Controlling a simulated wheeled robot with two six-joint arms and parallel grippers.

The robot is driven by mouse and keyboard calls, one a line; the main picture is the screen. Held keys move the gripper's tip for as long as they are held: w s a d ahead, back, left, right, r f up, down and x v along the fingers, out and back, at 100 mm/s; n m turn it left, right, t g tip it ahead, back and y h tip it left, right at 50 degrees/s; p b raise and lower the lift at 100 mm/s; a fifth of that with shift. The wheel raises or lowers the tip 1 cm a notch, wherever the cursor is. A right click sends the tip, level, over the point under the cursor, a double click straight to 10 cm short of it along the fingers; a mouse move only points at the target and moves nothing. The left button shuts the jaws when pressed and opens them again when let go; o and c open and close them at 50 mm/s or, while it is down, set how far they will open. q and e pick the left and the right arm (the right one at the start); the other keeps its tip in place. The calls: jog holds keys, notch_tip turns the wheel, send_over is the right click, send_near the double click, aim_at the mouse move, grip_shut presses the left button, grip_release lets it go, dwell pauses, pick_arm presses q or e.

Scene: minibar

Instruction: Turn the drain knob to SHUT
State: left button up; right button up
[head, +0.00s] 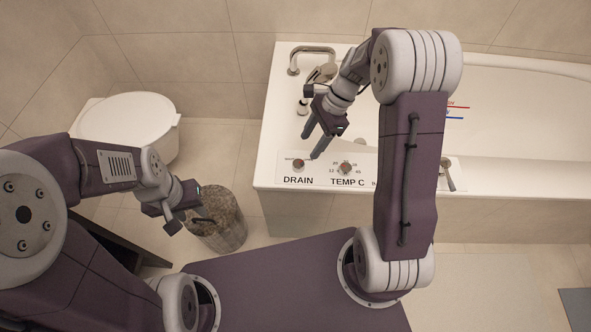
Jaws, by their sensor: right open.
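The drain knob (298,164) is a small round knob on the white label panel (322,175) at the tub's near left corner, above the word DRAIN. Its pointer direction is too small to make out. My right gripper (311,147) is open and points down at the panel, with its fingertips just above and to the right of the drain knob. I cannot tell whether a finger touches the knob. My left gripper (171,222) is far from the panel, beside the speckled cylinder, and its jaw state is unclear.
The TEMP C knob (346,168) sits close to the right of the drain knob. A lever (448,178) stands further right. A tap (312,54) is at the back of the white tub (505,110). A speckled cylinder (222,220) and a round white lidded object (128,122) stand left.

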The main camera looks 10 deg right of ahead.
aim_at(299, 163)
jog(key=b+x, duration=0.4)
jog(key=x, duration=0.5)
jog(key=shift+s, duration=0.1)
jog(key=shift+r, duration=0.1)
grip_shut()
